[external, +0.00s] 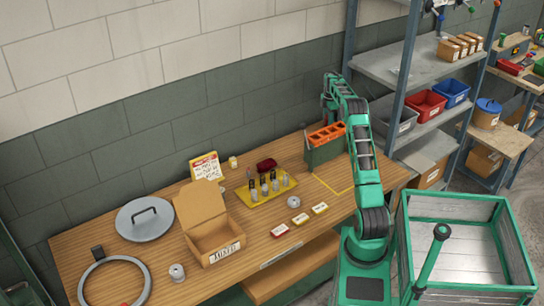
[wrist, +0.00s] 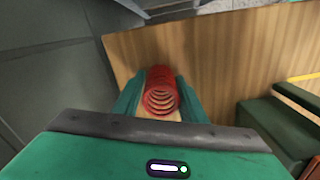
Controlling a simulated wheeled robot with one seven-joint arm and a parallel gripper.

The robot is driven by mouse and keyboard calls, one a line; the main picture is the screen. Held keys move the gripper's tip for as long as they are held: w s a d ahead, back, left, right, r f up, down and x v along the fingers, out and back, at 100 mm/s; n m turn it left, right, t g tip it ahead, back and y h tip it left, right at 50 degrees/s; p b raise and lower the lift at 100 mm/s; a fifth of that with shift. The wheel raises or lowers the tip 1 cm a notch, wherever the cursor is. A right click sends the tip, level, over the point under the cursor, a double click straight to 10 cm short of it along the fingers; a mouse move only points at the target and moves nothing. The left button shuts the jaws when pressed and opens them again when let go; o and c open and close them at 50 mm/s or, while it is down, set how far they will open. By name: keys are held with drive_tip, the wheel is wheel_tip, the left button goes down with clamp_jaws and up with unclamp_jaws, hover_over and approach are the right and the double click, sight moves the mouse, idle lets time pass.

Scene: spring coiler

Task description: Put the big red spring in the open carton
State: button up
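A red spring (wrist: 160,92) stands between the two green fingers of my gripper (wrist: 158,88) in the wrist view. The fingers lie close against it on both sides, with no clear gap. Whether it touches the table is not clear. In the external view my gripper is hidden behind the green box and my arm, and this spring does not show. The open carton (external: 209,224) is brown cardboard with its lid raised at the back and a white label on its front. It stands left of centre on the workbench.
The green box (external: 325,151) with orange parts stands close to my gripper. A yellow tray (external: 265,189) with several small bottles, a dark red object (external: 266,164) and a yellow sign (external: 206,167) lie between it and the carton. A round grey lid (external: 145,218) is left of the carton.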

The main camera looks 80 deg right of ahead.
drive_tip(key=c, duration=0.8)
drive_tip(key=shift+r, duration=0.7)
wheel_tip(320, 180, up, 3)
drive_tip(key=shift+f, duration=0.1)
drive_tip(key=w+a+r, duration=0.5)
drive_tip(key=a+r, duration=0.2)
drive_tip(key=a, duration=0.3)
drive_tip(key=shift+w, duration=0.4)
